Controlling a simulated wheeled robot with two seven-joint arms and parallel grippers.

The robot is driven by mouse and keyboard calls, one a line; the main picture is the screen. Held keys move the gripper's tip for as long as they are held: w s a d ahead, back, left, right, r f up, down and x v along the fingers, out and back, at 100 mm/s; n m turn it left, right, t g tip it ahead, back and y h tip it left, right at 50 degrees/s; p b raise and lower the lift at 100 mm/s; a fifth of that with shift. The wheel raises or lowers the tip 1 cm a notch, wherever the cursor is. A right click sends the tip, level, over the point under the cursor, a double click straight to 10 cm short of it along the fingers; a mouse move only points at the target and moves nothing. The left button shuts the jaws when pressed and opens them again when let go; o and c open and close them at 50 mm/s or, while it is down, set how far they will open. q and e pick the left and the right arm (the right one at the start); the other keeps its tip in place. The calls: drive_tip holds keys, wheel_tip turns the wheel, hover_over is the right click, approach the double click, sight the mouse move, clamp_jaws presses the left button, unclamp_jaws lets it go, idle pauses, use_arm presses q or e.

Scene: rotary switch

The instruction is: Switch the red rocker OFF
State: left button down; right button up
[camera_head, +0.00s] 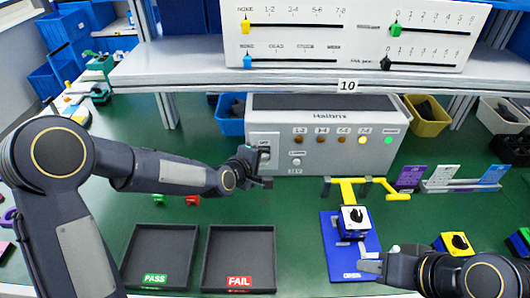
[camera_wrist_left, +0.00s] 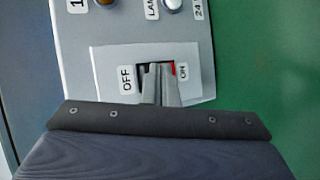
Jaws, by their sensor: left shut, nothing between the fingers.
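The red rocker (camera_wrist_left: 173,69) sits in a dark recess on a light plate at the left end of the grey Halbrix box (camera_head: 330,143). My left gripper (camera_head: 264,161) is shut and empty in front of the plate. Its fingertips also show in the left wrist view (camera_wrist_left: 160,72), covering most of the rocker; contact cannot be told. My right gripper (camera_head: 371,264) is low at the right, its finger opening unclear.
A shelf (camera_head: 190,68) with a slider panel overhangs the box. Two black trays, PASS (camera_head: 160,245) and FAIL (camera_head: 238,245), lie on the green table. A blue fixture (camera_head: 340,262) with a rotary switch (camera_head: 354,219) and yellow clamp (camera_head: 346,188) stands at centre right.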

use_arm(q)
drive_tip(key=shift+w, duration=0.25)
drive_tip(key=shift+s, duration=0.1)
idle(0.4)
drive_tip(key=shift+s+b, duration=0.5)
drive_tip(key=shift+s, duration=0.2)
drive_tip(key=s, duration=0.1)
drive_tip(key=s+b, duration=0.1)
drive_tip(key=s, duration=0.3)
drive_tip(key=shift+f+b, duration=0.4)
